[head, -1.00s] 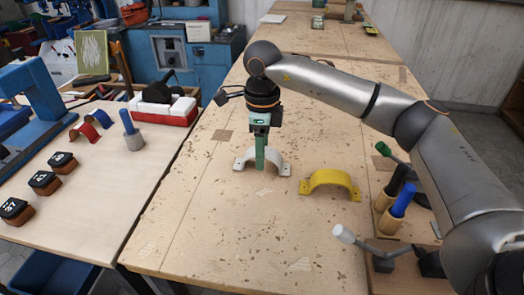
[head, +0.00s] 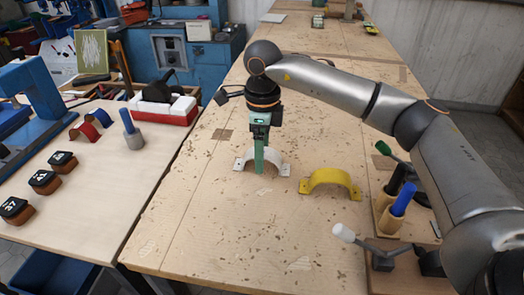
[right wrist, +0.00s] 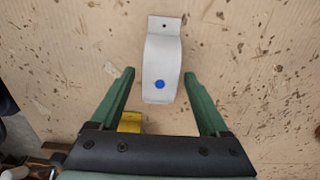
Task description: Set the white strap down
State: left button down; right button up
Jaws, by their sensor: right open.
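The white strap (head: 280,160), an arch with flat end tabs, stands on the wooden workbench (head: 200,215). My right gripper (head: 259,168) points down at it, and its green fingers hide part of the arch in the head view. In the right wrist view the white strap (right wrist: 162,65), with a blue dot on it, lies between the fingertips of my open right gripper (right wrist: 158,73). Gaps show on both sides, so the fingers are apart from it. My left gripper is not in view.
A yellow strap (head: 330,180) stands to the right on the same bench. Tool holders with blue and green handles (head: 401,200) are at the right edge. The left table (head: 85,205) holds numbered blocks and red and blue straps. The front bench area is clear.

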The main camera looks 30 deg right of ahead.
notch_tip(320, 180, up, 12)
dwell(0.4)
